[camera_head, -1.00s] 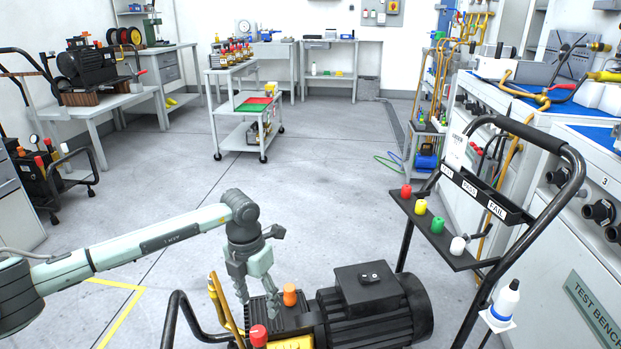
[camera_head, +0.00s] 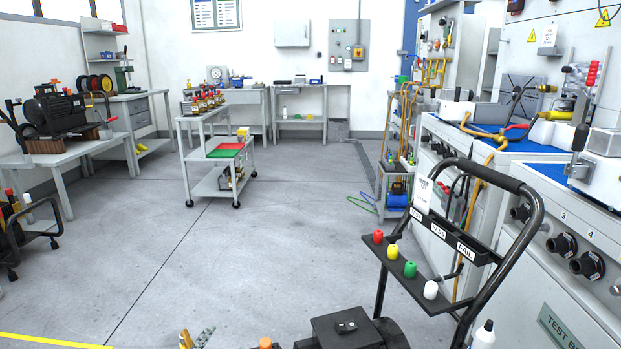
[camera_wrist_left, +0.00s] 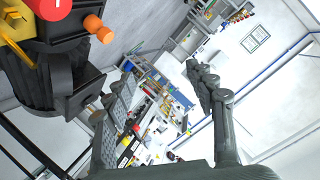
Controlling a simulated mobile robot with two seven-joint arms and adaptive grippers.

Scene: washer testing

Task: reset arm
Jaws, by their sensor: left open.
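A black motor unit (camera_head: 345,326) of the washer shows at the bottom of the head view, cut off by the edge. An orange knob (camera_head: 265,343) is just left of it. In the left wrist view, an orange knob (camera_wrist_left: 94,23) and a red cap (camera_wrist_left: 50,8) are at the upper left, apart from the fingers.
The black cart frame (camera_head: 525,240) holds a shelf of coloured caps (camera_head: 410,270). A blue-topped test bench (camera_head: 545,185) runs along the right. A trolley (camera_head: 215,180) stands at middle left; a worktable (camera_head: 75,160) is farther left. The grey floor (camera_head: 250,265) between is clear.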

